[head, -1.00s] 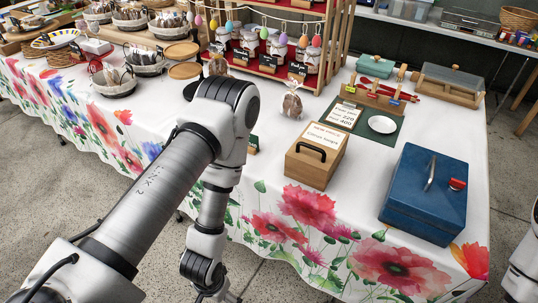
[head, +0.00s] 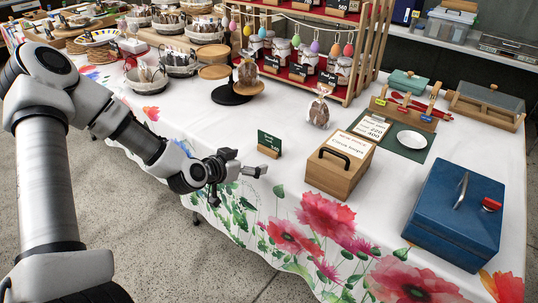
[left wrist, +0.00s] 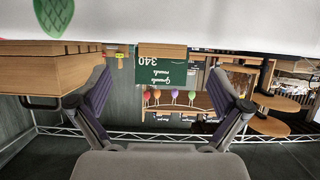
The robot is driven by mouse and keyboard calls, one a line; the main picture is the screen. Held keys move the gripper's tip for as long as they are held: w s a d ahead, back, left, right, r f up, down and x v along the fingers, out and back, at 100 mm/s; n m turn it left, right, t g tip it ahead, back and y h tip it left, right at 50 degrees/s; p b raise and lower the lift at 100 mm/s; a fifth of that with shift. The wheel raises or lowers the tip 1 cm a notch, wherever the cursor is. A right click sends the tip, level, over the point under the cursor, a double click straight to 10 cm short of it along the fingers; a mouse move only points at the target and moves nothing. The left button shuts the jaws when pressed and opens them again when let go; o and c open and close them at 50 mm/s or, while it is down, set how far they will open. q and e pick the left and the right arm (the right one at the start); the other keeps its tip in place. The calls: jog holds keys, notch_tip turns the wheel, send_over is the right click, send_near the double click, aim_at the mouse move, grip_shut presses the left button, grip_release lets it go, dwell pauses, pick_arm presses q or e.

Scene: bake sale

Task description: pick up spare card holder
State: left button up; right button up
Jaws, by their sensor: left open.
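The card holder is a small dark green card with white writing (head: 270,138) standing upright near the front edge of the white tablecloth, left of a wooden box. In the left wrist view it shows upside down as a green card (left wrist: 162,72) on a light wooden base (left wrist: 162,51). My left gripper (head: 250,163) is open and empty at the table's front edge, just in front of the card and to its left. In the left wrist view the card appears between the two spread fingers, apart from both. My right gripper is not in view.
A wooden box with a black handle (head: 339,172) stands right of the card, with a blue box (head: 455,217) farther right. A wrapped bag (head: 319,113) stands behind. Round boards (head: 231,95) lie behind left. The cloth left of the card is mostly clear.

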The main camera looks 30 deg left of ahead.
aim_at(266, 150)
pick_arm(q)
jog(key=b+x, duration=0.1)
jog(key=x, duration=0.1)
jog(key=r+b+x, duration=0.1)
jog(key=x, duration=0.2)
jog(key=b+x, duration=0.1)
jog(key=x, duration=0.1)
jog(key=shift+w+a+r+b, duration=0.1)
jog(key=shift+w+a+b, duration=0.15)
jog(key=shift+w, duration=0.25)
jog(key=shift+w+d, duration=0.15)
jog(key=shift+w, duration=0.15)
jog(key=c, duration=1.1)
